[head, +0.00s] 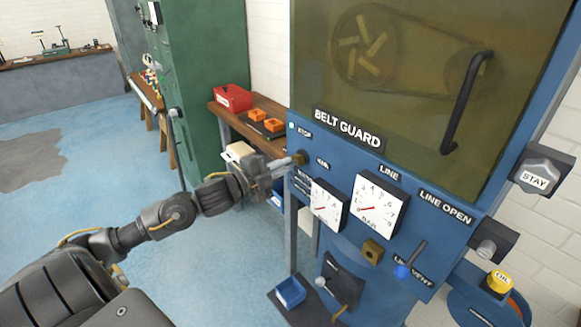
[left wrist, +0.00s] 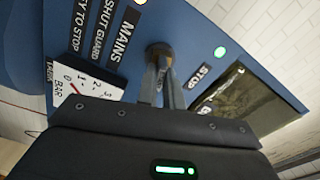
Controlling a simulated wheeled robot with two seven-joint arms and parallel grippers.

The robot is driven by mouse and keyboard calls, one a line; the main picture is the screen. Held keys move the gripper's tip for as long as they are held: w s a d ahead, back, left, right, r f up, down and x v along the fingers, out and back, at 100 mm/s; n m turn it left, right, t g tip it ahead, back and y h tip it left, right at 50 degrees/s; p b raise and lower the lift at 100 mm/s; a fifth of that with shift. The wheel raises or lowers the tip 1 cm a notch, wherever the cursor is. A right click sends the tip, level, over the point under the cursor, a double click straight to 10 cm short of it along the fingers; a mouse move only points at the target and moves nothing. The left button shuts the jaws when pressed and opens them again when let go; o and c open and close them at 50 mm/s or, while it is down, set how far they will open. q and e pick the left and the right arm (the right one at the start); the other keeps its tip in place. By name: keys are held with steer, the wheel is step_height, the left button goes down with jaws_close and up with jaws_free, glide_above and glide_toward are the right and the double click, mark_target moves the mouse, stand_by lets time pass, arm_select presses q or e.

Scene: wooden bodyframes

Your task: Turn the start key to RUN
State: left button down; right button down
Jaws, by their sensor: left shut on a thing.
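The start key switch (head: 300,157) is a small brass-coloured fitting on the blue panel's left side, between the STOP label (head: 305,132) and the RUN label (head: 322,163). My left gripper (head: 287,163) reaches it from the left and is shut on the key. In the left wrist view the fingers (left wrist: 163,88) meet at a dark round fitting (left wrist: 158,50), beside the STOP label. The fingers hide most of the key, so I cannot tell its exact angle. My right gripper is out of view.
Two dial gauges (head: 380,207) stick out just right of the key. The belt guard (head: 400,80) with its black handle is above. A brass fitting (head: 372,251) and a blue-tipped lever (head: 408,264) sit lower. A wooden bench (head: 235,118) stands behind my gripper.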

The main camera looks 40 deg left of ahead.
arm_select(q)
steer(key=shift+f+m+b, duration=0.1)
steer(key=shift+m+b, duration=0.3)
steer(key=shift+m, duration=0.2)
steer(key=c, duration=1.5)
jaws_free()
steer(key=shift+o, duration=0.2)
steer(key=b+v, duration=0.1)
steer(key=v, duration=1)
steer(key=shift+b, duration=0.3)
steer(key=shift+w, duration=0.1)
